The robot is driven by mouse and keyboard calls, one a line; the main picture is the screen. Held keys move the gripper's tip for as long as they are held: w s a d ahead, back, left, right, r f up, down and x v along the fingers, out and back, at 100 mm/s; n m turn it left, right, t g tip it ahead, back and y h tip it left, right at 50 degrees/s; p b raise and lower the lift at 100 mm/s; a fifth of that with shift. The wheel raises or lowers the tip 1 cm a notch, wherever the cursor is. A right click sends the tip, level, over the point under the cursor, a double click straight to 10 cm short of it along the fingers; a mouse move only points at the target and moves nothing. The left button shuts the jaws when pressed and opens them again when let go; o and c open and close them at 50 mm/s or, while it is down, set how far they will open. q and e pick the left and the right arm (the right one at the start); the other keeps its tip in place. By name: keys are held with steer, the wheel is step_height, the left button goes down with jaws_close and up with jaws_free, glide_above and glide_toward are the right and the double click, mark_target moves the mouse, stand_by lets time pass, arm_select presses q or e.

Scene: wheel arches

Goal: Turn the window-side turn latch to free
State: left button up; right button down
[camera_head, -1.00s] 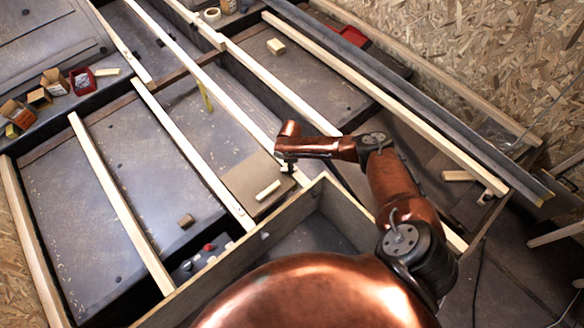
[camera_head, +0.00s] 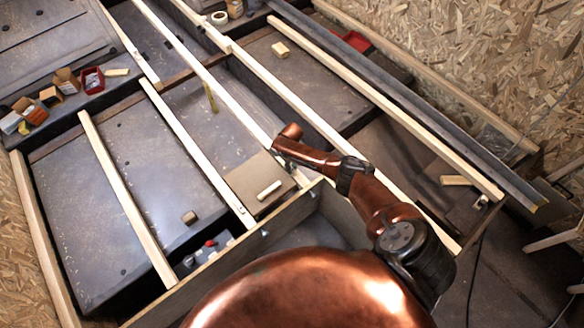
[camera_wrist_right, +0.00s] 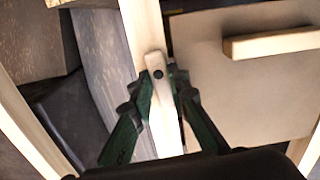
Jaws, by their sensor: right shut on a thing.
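The turn latch (camera_wrist_right: 158,78) is a small pale wooden piece with a dark screw head, on a pale batten (camera_wrist_right: 143,28) beside a brown panel. In the right wrist view it lies roughly along the batten. My right gripper (camera_wrist_right: 164,82) is shut on it, with a green-black finger on each side. In the head view my right gripper (camera_head: 279,157) is mostly hidden under my copper wrist, so the latch cannot be made out there. The brown panel (camera_head: 243,180) has a pale wooden bar handle, which also shows in the wrist view (camera_wrist_right: 272,44). My left gripper is not in view.
Pale battens (camera_head: 127,195) run across dark panels. A raised wooden frame edge (camera_head: 290,212) stands close to my right arm. Small open boxes (camera_head: 66,80) sit at the upper left. A loose wood block (camera_head: 280,49) lies on a far panel.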

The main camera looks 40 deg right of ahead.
steer(key=shift+m, duration=0.5)
steer(key=shift+w, duration=0.1)
steer(key=c, duration=1.8)
jaws_free()
steer(key=shift+c, duration=0.2)
step_height(320, 180, up, 12)
